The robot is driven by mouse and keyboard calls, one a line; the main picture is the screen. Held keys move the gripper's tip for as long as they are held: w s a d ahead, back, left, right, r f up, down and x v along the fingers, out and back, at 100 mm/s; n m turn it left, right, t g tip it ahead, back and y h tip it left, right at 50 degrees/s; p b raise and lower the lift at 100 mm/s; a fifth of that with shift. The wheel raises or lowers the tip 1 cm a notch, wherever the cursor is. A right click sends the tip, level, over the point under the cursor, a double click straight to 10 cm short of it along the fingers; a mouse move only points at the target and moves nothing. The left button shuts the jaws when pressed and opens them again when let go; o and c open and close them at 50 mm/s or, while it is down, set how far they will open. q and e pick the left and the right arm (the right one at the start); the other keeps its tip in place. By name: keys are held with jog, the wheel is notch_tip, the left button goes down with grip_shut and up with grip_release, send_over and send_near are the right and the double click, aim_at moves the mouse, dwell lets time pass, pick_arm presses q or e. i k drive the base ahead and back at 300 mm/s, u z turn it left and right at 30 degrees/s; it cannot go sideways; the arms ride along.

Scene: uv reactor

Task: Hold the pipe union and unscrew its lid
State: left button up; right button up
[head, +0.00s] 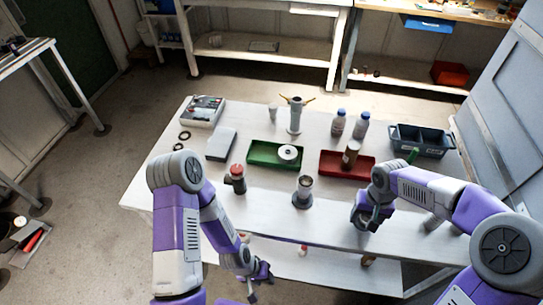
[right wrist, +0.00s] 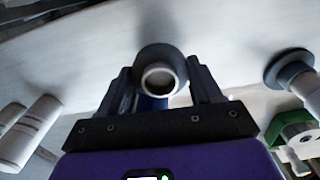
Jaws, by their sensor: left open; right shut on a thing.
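My right gripper (head: 368,218) is at the front right of the white table. In the right wrist view its two fingers (right wrist: 158,95) are shut on a round grey part with a pale open bore, which looks like the pipe union (right wrist: 152,56). The bore faces the camera. In the head view the gripper mostly hides this part, and I cannot tell whether it touches the table. I cannot make out the lid as a separate piece. My left gripper (head: 256,277) is open and empty, low in front of the table's front edge.
A flanged metal cylinder (head: 303,189) and a dark fitting with a red top (head: 237,178) stand near the front. Behind are a green tray (head: 262,145), a red tray (head: 335,169), bottles (head: 360,127) and a grey bin (head: 430,149). The front left tabletop is clear.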

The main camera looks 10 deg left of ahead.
aim_at(303, 199)
jog(key=z, duration=0.4)
jog(key=k, duration=1.7)
jog(key=u, duration=1)
jog(key=i, duration=2)
jog(key=z, duration=0.05)
